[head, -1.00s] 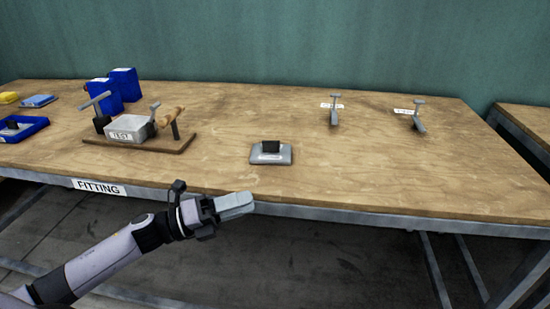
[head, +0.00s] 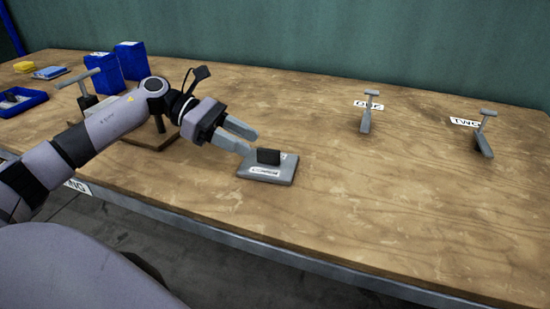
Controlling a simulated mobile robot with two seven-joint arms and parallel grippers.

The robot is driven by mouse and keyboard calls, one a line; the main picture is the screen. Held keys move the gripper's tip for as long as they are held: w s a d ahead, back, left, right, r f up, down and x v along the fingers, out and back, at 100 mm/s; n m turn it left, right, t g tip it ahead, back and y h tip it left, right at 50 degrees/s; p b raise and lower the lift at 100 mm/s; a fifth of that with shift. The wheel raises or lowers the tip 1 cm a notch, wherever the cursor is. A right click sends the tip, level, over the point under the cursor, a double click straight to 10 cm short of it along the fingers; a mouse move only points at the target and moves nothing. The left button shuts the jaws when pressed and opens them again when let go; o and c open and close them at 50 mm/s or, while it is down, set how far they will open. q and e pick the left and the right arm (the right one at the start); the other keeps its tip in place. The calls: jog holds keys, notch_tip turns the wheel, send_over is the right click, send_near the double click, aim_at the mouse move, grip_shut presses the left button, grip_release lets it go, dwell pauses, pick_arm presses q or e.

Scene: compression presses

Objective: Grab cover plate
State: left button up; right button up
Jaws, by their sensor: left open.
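The cover plate (head: 285,175) is a flat grey plate with a black block-shaped grip (head: 268,156) on top and a white label on its front edge. It lies on the wooden table (head: 350,210) near the front edge. My left gripper (head: 248,141) is open and empty. Its two grey fingers point right and slightly down, with the tips just left of the black grip. I cannot tell whether a fingertip touches it. My right gripper is not in view.
My left arm hides most of the test fixture behind it. Two blue boxes (head: 131,60) and a blue tray (head: 20,101) stand at the left. Two grey T-handled tools (head: 367,112) (head: 484,135) stand by labels "ONE" and "TWO". The table right of the plate is clear.

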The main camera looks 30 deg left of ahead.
aim_at(263, 149)
pick_arm(q)
jog(key=p+x, duration=0.1)
jog(key=x, duration=0.5)
jog(key=shift+w+a, duration=0.1)
grip_shut()
